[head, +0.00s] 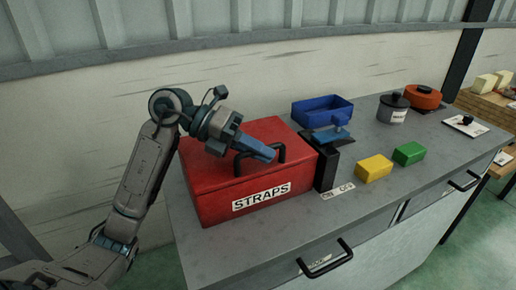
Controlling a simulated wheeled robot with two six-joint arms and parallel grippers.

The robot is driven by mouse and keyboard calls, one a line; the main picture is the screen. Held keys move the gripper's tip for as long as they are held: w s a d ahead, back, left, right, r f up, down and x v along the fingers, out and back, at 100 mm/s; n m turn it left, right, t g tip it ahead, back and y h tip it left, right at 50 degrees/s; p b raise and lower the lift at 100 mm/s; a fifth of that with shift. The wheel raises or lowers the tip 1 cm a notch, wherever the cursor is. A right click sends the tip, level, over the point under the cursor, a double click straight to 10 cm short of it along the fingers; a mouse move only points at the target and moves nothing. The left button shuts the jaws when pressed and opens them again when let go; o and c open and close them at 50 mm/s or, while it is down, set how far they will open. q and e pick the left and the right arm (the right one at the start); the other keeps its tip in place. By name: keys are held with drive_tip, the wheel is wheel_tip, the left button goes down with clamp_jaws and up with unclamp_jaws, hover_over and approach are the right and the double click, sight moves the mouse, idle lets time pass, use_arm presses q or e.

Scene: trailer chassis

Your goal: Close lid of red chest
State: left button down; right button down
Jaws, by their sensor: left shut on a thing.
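The red chest (220,198) stands on the grey workbench, with a white label reading STRAPS on its front. Its lid (265,132) looks down flat on the box, and no opening shows. A dark loop handle (281,153) stands on top of the lid. My left gripper (268,154) reaches over the lid from the left, with its blue fingers shut on the handle. The fingers hide part of the handle. My right gripper is not in view.
Close to the chest's right side is a black stand with a blue lever (332,134). A blue open bin (322,111), yellow block (374,168), green block (408,153), dark pot (392,108) and orange pot (423,96) stand further right. A wall is behind.

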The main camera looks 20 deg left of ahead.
sight(221, 163)
use_arm(q)
drive_tip(key=shift+f, duration=0.25)
drive_tip(key=c, duration=1.5)
unclamp_jaws()
drive_tip(key=shift+o, duration=0.2)
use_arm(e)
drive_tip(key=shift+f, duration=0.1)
use_arm(q)
drive_tip(key=shift+r, duration=0.1)
